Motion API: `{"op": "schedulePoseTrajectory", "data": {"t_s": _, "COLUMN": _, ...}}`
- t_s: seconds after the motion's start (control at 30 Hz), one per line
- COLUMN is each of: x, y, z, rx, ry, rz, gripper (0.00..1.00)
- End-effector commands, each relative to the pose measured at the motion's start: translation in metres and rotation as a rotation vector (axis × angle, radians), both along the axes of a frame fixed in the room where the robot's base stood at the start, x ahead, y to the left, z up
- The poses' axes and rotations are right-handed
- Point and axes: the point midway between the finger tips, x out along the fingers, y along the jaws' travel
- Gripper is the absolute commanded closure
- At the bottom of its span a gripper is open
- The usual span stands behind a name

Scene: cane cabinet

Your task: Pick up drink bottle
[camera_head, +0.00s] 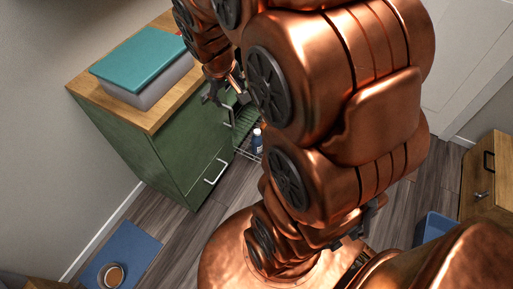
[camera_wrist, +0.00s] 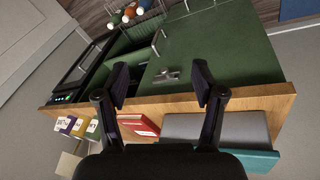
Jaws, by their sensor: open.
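A small dark blue bottle with a pale cap (camera_head: 257,141) stands upright in a pulled-out wire rack (camera_head: 244,152) beside the green cabinet, partly hidden by my arm. In the wrist view, several small rounded items, some orange and white (camera_wrist: 130,12), show at the top edge; I cannot tell which is the drink bottle. My gripper (camera_head: 222,92) is by the cabinet's upper edge, above and left of the bottle in the head view. In the wrist view my gripper (camera_wrist: 161,88) has its two fingers spread with nothing between them, apart from the bottle.
The green cabinet (camera_head: 150,150) has a wooden top (camera_head: 85,88) bearing a grey box with a teal lid (camera_head: 145,58). A metal handle (camera_wrist: 166,75) is on its green front. A red book (camera_wrist: 138,124) and several small boxes (camera_wrist: 66,124) line the top. A blue mat (camera_head: 130,245) lies on the floor.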

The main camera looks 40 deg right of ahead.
Motion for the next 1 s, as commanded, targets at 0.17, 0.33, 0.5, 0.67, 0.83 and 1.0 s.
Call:
{"op": "schedulePoseTrajectory", "data": {"t_s": 0.17, "x": 0.053, "y": -0.061, "z": -0.051, "rx": -0.072, "ry": -0.091, "rz": 0.002, "gripper": 0.32}}
{"op": "schedulePoseTrajectory", "data": {"t_s": 0.33, "x": 0.098, "y": -0.115, "z": -0.093, "rx": -0.127, "ry": -0.182, "rz": 0.023, "gripper": 0.32}}
{"op": "schedulePoseTrajectory", "data": {"t_s": 0.5, "x": 0.134, "y": -0.167, "z": -0.138, "rx": -0.169, "ry": -0.270, "rz": 0.056, "gripper": 0.32}}
{"op": "schedulePoseTrajectory", "data": {"t_s": 0.67, "x": 0.161, "y": -0.210, "z": -0.187, "rx": -0.193, "ry": -0.351, "rz": 0.098, "gripper": 0.32}}
{"op": "schedulePoseTrajectory", "data": {"t_s": 0.83, "x": 0.181, "y": -0.251, "z": -0.242, "rx": -0.200, "ry": -0.442, "rz": 0.143, "gripper": 0.32}}
{"op": "schedulePoseTrajectory", "data": {"t_s": 1.0, "x": 0.193, "y": -0.283, "z": -0.300, "rx": -0.189, "ry": -0.538, "rz": 0.190, "gripper": 0.32}}
